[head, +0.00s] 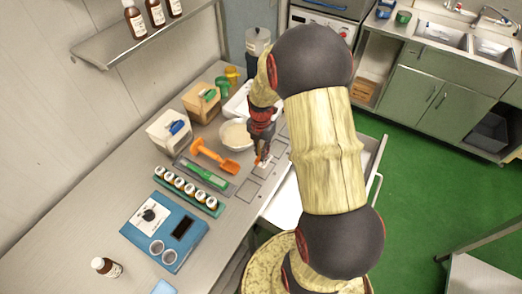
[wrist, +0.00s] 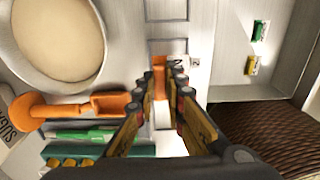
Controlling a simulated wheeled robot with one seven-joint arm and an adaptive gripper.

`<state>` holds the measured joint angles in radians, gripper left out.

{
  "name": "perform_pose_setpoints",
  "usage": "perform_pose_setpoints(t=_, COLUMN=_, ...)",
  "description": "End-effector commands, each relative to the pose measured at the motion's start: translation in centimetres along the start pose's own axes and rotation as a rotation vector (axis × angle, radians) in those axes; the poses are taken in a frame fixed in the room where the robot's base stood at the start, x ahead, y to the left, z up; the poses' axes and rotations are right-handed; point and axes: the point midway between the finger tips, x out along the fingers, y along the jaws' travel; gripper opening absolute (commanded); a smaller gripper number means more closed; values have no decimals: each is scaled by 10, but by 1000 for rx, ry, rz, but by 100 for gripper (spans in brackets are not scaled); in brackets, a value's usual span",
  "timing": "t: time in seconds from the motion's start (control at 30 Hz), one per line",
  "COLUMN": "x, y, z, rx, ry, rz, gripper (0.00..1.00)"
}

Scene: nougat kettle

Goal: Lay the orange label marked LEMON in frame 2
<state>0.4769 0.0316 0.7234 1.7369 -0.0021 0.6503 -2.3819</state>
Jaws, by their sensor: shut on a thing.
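My gripper (wrist: 160,84) is shut on a small orange label (wrist: 159,68), which shows between the fingertips in the wrist view. Its lettering cannot be read. In the head view my gripper (head: 262,160) points down just over the row of outlined frames at the counter's front edge, with a bit of orange at its tips. One frame outline (head: 250,188) shows nearer the camera, and another outline (wrist: 167,46) lies beyond the label in the wrist view. No frame numbers are legible. I cannot tell whether the label touches the counter.
A bowl of pale powder (head: 236,135), an orange scoop (head: 214,157) and a green-handled tool (head: 207,176) lie left of my gripper. An open white drawer (wrist: 232,75) at the right holds a yellow label (wrist: 251,66) and a green label (wrist: 259,30).

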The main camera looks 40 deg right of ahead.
Motion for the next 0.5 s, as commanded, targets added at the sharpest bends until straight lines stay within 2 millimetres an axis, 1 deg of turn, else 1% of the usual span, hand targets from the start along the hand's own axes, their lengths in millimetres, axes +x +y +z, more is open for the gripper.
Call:
perform_pose_setpoints(t=0.03, x=8, y=0, z=0, rx=0, ry=0, rz=0, gripper=0)
perform_pose_setpoints(t=0.5, x=48, y=0, z=0, rx=0, ry=0, rz=0, gripper=0)
